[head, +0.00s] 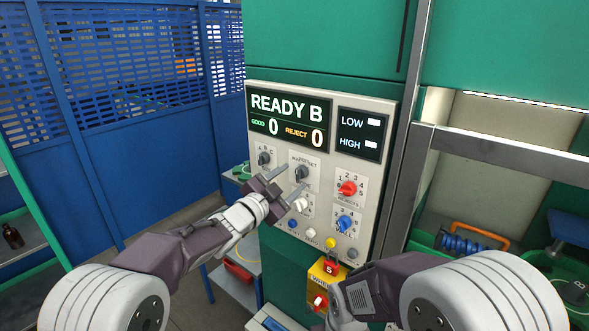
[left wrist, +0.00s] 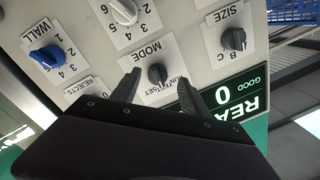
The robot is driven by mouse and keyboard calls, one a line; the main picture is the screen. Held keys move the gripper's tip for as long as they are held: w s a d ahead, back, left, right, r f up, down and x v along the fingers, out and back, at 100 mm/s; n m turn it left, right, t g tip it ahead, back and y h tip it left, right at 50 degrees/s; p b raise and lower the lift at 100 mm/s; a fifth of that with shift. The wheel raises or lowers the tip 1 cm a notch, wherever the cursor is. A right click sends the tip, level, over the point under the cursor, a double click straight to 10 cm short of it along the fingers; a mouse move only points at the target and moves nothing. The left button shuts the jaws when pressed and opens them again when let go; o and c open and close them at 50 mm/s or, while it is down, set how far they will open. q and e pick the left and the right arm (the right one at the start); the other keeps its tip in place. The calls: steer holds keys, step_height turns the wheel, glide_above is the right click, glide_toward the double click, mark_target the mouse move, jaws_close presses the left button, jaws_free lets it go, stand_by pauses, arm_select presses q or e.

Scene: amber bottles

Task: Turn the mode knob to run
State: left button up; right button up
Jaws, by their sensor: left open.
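The mode knob (head: 302,172) is a small dark knob on a white label in the upper middle of the grey control panel (head: 385,110). In the left wrist view, which is upside down, the mode knob (left wrist: 157,75) shows between my two fingertips, with RUN and SET printed by it. Which mark it points to is too small to tell. My left gripper (head: 294,180) is open and empty in front of the panel, its fingers reaching toward the mode knob. I cannot tell whether they touch it. My right arm shows at the lower right, but its fingers are out of view.
A black size knob (head: 263,158), a red rejects knob (head: 348,187), a white knob (head: 299,204) and a blue wall knob (head: 345,223) sit close around. The display (head: 290,118) reads READY B. A yellow box with a red button (head: 331,267) is below the panel.

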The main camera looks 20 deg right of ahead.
mark_target(300, 173)
arm_select(q)
steer(key=shift+w+d+r, duration=0.25)
steer(key=shift+w+d, duration=0.1)
steer(key=shift+d, duration=0.4)
steer(key=shift+w+d+p, duration=0.1)
steer(key=shift+d+p, duration=0.3)
steer(key=shift+d, duration=0.1)
steer(key=shift+w+a+f, duration=0.1)
steer(key=shift+w+a, duration=0.15)
steer(key=shift+c, duration=1.2)
jaws_close()
arm_select(e)
steer(key=shift+s+r, duration=0.25)
steer(key=shift+r, duration=0.55)
